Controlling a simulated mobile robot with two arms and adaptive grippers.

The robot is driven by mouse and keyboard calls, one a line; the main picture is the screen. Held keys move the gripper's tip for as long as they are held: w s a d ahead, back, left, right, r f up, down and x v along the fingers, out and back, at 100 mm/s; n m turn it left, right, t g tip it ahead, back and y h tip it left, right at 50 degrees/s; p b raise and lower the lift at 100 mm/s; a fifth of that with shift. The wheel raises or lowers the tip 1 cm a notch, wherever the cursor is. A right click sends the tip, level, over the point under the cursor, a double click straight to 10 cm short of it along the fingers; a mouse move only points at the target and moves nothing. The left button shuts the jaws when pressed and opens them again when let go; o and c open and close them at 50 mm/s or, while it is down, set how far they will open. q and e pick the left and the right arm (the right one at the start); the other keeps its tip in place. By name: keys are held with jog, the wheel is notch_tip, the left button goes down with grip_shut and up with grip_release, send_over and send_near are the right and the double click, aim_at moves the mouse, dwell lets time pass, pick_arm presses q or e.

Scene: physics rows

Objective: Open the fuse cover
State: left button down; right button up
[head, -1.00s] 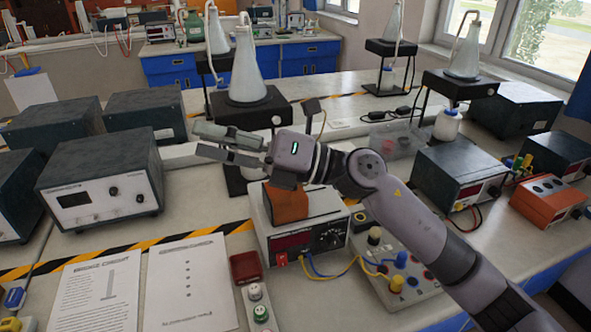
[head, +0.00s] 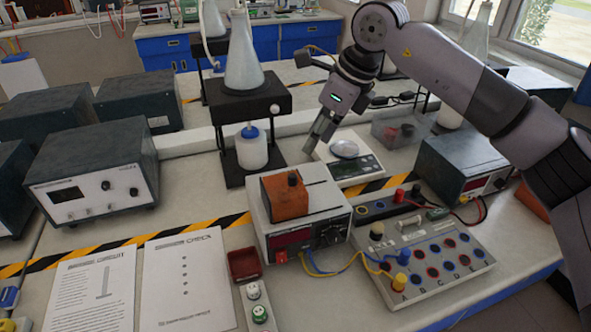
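No part is plainly labelled as a fuse cover. An orange block (head: 287,198) with a black knob (head: 293,178) sits on top of a white power supply (head: 310,214). A small dark red box (head: 243,265) lies on the bench left of the supply. I cannot tell which of these is the fuse cover. My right gripper (head: 315,150) hangs in the air above and behind the supply, pointing down, apart from the block. Its fingers overlap in this view, so their opening is unclear; no held object shows. My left gripper is not in view.
A scale (head: 350,162) stands behind the supply, and a socket panel (head: 425,258) with cables stands to its right. A flask on a black stand (head: 248,108) is at the back left. Printed sheets (head: 188,282) lie at the front left.

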aim_at(294, 177)
jog(key=p+x, duration=0.2)
jog(key=x, duration=1)
grip_shut()
jog(key=shift+f, duration=0.1)
dwell(0.4)
